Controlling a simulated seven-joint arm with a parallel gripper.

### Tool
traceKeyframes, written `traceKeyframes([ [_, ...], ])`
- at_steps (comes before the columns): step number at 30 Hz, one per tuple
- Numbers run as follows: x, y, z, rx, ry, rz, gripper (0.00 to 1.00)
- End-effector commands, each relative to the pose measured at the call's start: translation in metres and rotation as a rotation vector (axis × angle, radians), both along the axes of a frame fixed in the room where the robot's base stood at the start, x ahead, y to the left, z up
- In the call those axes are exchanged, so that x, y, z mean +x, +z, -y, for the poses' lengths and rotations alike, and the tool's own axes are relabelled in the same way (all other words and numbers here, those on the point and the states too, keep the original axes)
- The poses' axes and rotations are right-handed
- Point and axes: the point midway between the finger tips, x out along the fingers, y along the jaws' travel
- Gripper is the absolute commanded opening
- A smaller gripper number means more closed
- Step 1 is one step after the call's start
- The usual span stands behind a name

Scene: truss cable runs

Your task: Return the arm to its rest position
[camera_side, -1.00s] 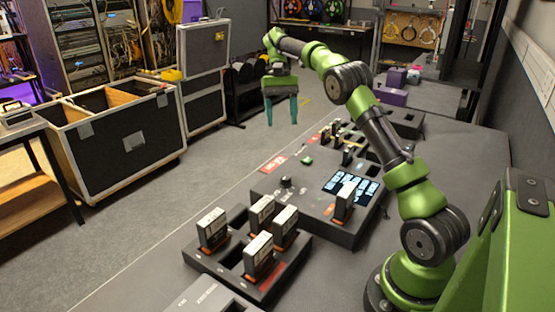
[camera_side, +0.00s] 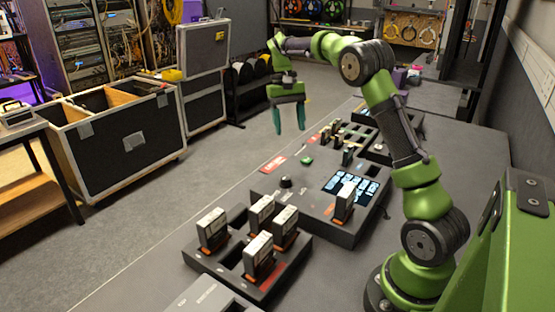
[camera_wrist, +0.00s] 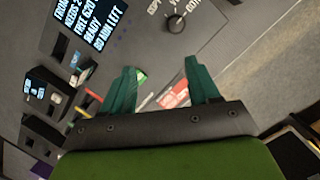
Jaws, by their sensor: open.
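My gripper (camera_side: 290,131) hangs from the raised green arm in the side view, above the far left edge of the dark work table (camera_side: 470,170). Its two teal fingers point down and stand apart, with nothing between them. In the wrist view my gripper (camera_wrist: 163,85) also shows its fingers spread and empty. Beyond the fingers lie a control panel with a lit screen (camera_wrist: 88,20) and a black knob (camera_wrist: 176,23). The fingertips look clear of everything.
A dark tray (camera_side: 205,262) holds several upright battery-like packs. The panel box with a screen (camera_side: 350,187) stands in the middle of the table. Open floor and a large case (camera_side: 125,145) lie to the left.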

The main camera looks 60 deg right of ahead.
Motion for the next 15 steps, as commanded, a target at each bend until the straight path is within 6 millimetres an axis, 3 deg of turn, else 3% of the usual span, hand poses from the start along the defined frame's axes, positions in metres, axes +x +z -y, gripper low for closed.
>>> traceKeyframes([
  [8, -0.041, 0.029, -0.087, -0.046, 0.114, 0.296, 0.61],
  [15, -0.097, 0.037, -0.165, -0.044, 0.170, 0.571, 0.61],
])
